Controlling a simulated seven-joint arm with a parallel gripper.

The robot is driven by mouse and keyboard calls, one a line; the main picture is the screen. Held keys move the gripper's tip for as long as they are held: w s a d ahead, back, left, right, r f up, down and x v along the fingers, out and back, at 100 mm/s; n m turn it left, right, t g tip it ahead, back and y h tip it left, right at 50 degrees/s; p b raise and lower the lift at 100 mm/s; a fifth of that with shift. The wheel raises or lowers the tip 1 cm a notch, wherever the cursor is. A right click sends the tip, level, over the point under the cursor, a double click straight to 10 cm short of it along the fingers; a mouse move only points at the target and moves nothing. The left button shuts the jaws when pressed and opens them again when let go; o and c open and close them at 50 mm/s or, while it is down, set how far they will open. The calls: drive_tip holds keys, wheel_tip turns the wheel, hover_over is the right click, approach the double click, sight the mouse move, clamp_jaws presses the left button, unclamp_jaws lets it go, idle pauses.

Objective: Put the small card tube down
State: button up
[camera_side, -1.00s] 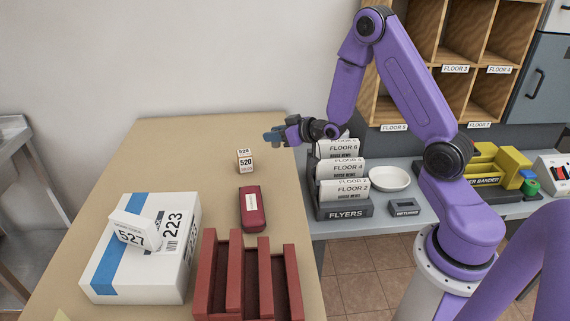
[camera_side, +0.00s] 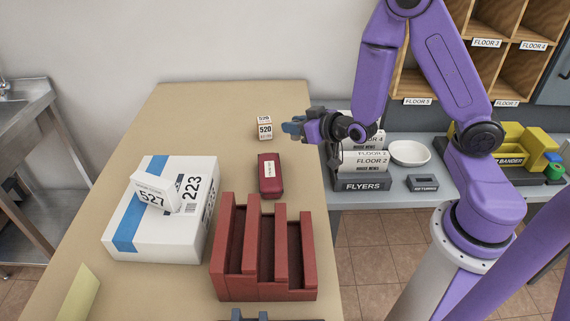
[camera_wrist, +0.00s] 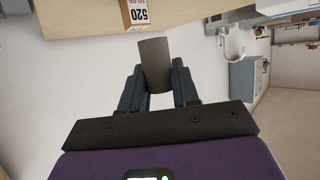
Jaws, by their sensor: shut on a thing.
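The small card tube (camera_wrist: 154,62) is a plain brown-grey piece between the fingers of my gripper (camera_wrist: 158,82) in the wrist view. My gripper is shut on it. In the side view my gripper (camera_side: 292,127) points left over the right edge of the tan table (camera_side: 210,115), just right of a small box marked 520 (camera_side: 265,131). The tube cannot be made out there, and I cannot tell how high it is above the table.
A dark red case (camera_side: 270,178) lies in front of the 520 box. A red slotted rack (camera_side: 264,285) and a white parcel (camera_side: 150,235) carrying a box marked 527 (camera_side: 152,192) stand nearer. The back left of the table is clear. Flyer holders (camera_side: 362,184) stand right of the table.

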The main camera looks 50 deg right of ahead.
drive_tip(key=w+a+r+n+g+y, duration=0.3)
drive_tip(key=a+n+g+y, duration=0.1)
drive_tip(key=n+y, duration=0.5)
drive_tip(key=shift+w+a+r, duration=0.25)
drive_tip(key=shift+a+r, duration=0.1)
drive_tip(key=shift+a, duration=0.3)
drive_tip(key=shift+y, duration=0.4)
drive_tip(key=w+f, duration=0.1)
drive_tip(key=w, duration=0.2)
drive_tip(key=w+f, duration=0.1)
drive_tip(key=w, duration=0.2)
drive_tip(key=w+a+f, duration=0.1)
drive_tip(key=w+f, duration=0.1)
drive_tip(key=shift+w, duration=0.4)
drive_tip(key=w+f, duration=0.4)
drive_tip(key=f, duration=0.1)
drive_tip(key=shift+w+a+f, duration=0.15)
drive_tip(key=shift+w, duration=0.05)
drive_tip(key=f, duration=0.3)
drive_tip(key=shift+w+f, duration=0.1)
drive_tip(key=shift+w, duration=0.2)
drive_tip(key=shift+a+f, duration=0.1)
drive_tip(key=shift+f, duration=0.15)
drive_tip(key=shift+f, duration=0.4)
